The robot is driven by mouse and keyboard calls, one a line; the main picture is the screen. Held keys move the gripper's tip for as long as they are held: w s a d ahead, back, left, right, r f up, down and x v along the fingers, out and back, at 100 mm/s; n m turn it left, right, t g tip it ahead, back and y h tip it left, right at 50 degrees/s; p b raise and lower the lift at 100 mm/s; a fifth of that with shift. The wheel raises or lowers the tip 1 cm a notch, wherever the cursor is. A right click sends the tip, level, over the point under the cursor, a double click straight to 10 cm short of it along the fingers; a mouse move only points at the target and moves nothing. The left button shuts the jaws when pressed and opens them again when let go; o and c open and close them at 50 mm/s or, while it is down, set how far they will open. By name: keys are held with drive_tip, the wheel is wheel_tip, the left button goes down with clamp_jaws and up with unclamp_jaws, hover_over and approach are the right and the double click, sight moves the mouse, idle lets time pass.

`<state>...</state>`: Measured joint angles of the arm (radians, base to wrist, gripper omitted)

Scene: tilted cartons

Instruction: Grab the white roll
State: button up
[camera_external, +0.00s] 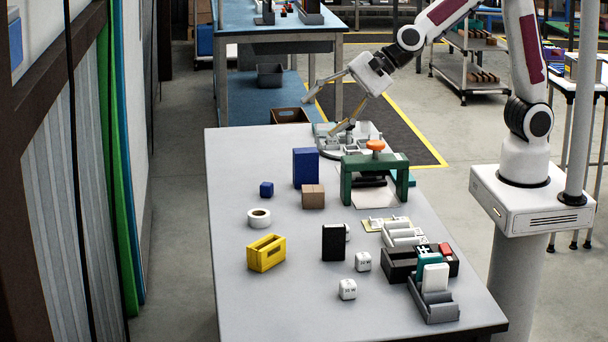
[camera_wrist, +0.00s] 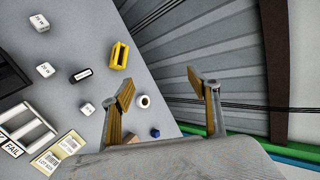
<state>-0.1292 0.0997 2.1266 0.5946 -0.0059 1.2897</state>
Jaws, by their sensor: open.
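The white roll (camera_external: 251,220) lies flat on the grey table, its hole facing up, between the small blue cube and the yellow crate. It also shows in the wrist view (camera_wrist: 140,104), just right of the left finger. My gripper (camera_external: 320,115) is open and empty, raised near the far end of the table, behind and well apart from the roll. In the wrist view both fingers of my gripper (camera_wrist: 166,86) are spread wide, with nothing between the pads.
A blue cube (camera_external: 266,189), tall blue box (camera_external: 305,167) and brown box (camera_external: 313,197) stand behind the roll. A yellow crate (camera_external: 266,253) and black box (camera_external: 333,242) are in front. A green frame (camera_external: 347,180) and trays fill the right side. The table's left edge is clear.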

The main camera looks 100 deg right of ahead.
drive_tip(key=w+d+f+m+h, duration=0.1)
drive_tip(key=w+f+m+h, duration=0.1)
drive_tip(key=w+f+m, duration=0.45)
drive_tip(key=m+g+h, duration=0.1)
drive_tip(key=m+h, duration=0.8)
drive_tip(key=m, duration=0.9)
approach(254, 214)
drive_tip(key=shift+w+d+r, duration=0.1)
drive_tip(key=shift+w+r, duration=0.2)
drive_tip(key=shift+w, duration=0.25)
drive_tip(key=shift+s+d+f+m, duration=0.25)
drive_tip(key=shift+s+f+m, duration=0.1)
drive_tip(key=shift+f, duration=0.15)
drive_tip(key=shift+x, duration=1.35)
drive_tip(key=shift+w, duration=0.1)
drive_tip(key=shift+x, duration=2.55)
